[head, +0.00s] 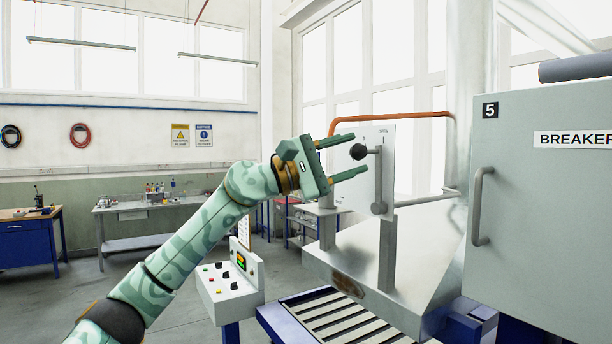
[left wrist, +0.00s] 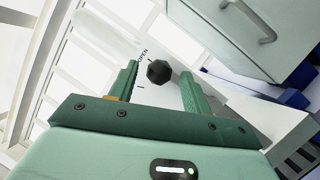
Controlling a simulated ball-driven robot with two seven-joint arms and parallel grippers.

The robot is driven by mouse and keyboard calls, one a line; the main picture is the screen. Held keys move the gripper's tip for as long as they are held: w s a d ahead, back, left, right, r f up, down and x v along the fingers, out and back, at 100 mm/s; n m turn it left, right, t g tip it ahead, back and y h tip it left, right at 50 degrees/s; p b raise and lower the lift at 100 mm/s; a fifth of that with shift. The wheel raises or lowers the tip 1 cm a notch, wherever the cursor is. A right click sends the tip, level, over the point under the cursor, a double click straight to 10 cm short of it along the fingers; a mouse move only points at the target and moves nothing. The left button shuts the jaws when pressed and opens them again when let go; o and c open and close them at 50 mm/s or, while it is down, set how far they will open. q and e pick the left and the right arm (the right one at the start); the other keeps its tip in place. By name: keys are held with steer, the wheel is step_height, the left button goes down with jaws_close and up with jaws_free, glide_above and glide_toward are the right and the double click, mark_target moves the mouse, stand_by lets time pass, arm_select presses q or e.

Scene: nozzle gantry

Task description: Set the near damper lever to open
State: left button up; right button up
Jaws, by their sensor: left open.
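The near damper lever is a grey bar (head: 378,178) with a black knob (head: 358,152), mounted on a pale upright plate (head: 386,139). The bar stands nearly upright, with the knob at its upper end facing my gripper. My left gripper (head: 359,154) is open, its green fingers above and below the knob in the head view. In the left wrist view the knob (left wrist: 158,71) shows between the fingertips; I cannot tell whether they touch it. The word OPEN (left wrist: 142,55) is printed on the plate near the knob. My right gripper is not in view.
A grey breaker cabinet (head: 552,200) with a handle stands close on the right. A metal hood (head: 350,258) lies under the plate, above a roller conveyor (head: 330,315). A control box (head: 232,280) stands below my left arm. An orange pipe (head: 400,115) runs behind the plate.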

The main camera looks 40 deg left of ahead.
arm_select(q)
steer(key=b+v, duration=0.6)
steer(key=v, duration=0.8)
steer(key=shift+d, duration=0.15)
